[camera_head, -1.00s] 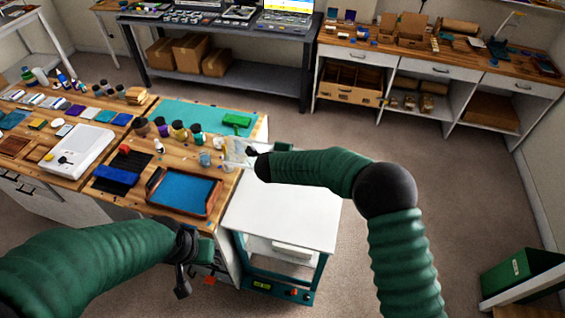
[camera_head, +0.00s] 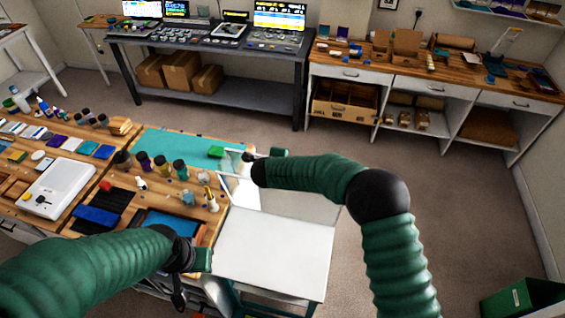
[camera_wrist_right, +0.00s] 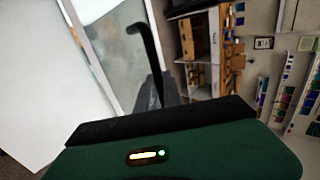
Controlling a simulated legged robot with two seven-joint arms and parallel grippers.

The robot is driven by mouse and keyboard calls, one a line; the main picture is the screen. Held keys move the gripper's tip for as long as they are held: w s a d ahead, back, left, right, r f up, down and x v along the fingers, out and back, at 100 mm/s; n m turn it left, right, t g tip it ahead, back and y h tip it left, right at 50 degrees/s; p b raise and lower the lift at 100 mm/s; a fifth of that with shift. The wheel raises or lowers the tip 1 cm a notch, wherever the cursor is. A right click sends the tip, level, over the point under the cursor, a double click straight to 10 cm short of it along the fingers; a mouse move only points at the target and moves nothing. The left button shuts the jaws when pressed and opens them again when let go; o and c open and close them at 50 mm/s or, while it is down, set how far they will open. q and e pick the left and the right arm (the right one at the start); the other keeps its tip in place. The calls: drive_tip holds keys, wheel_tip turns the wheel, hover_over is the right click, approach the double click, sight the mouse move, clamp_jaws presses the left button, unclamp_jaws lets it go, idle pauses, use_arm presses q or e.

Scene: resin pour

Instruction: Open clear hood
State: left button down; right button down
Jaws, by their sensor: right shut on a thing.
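The clear hood (camera_head: 300,203) is a see-through panel at the back of a white-topped unit (camera_head: 272,256) in the head view. It stands tilted up from the white top, and the floor shows through it. My right gripper (camera_head: 246,158) is shut on the hood near its upper left corner. In the right wrist view, the clear panel (camera_wrist_right: 118,50) is at the left, with a dark bent bar (camera_wrist_right: 150,55) in front of it. My left gripper (camera_head: 182,278) hangs low at the unit's left front, apart from the hood; its jaws are unclear.
A wooden workbench (camera_head: 70,222) with bottles, a green mat (camera_head: 175,145) and a white device (camera_head: 58,188) adjoins the unit at left. A green bin (camera_head: 522,298) is at lower right. Open carpet lies behind and right of the unit.

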drive_tip(key=shift+d+f, duration=0.1)
drive_tip(key=shift+f, duration=0.1)
drive_tip(key=c, duration=1.7)
unclamp_jaws()
drive_tip(key=shift+o, duration=1.1)
drive_tip(key=shift+s+r, duration=0.2)
drive_tip(key=shift+r, duration=0.05)
drive_tip(key=b+v, duration=0.4)
drive_tip(key=v, duration=1.2)
